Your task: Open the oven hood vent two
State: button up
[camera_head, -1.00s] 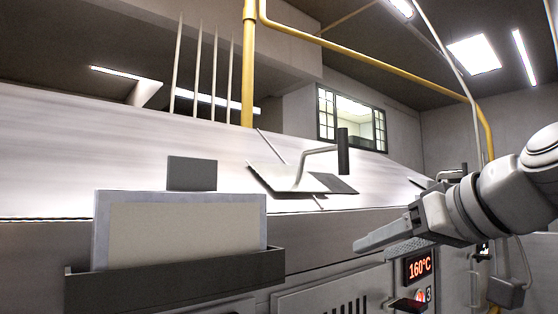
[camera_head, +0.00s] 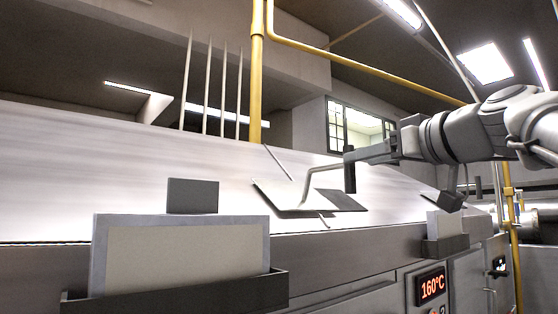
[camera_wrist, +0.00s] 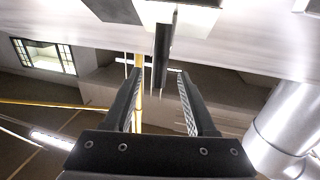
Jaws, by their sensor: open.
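A vent flap (camera_head: 285,195) lies on the sloping pale metal hood (camera_head: 80,175) in the head view. A bent rod rises from it to an upright black handle (camera_head: 350,176). A dark patch shows at the flap's right side; I cannot tell how far the flap is open. I see no number on this vent. My gripper (camera_head: 362,154) is at the upper part of the handle. In the wrist view, the fingers of my gripper (camera_wrist: 158,76) are apart, with the black handle (camera_wrist: 162,58) between them and a gap on each side.
A pale panel (camera_head: 180,255) stands in a dark holder at the front left. An oven display (camera_head: 431,286) reads 160°C at the lower right. A yellow pipe (camera_head: 256,80) and thin rods stand behind the hood. Another dark flap (camera_head: 441,200) lies farther right.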

jog(key=p+x, duration=0.2)
jog(key=x, duration=0.6)
jog(key=shift+w, duration=0.15)
grip_shut()
dwell(1.1)
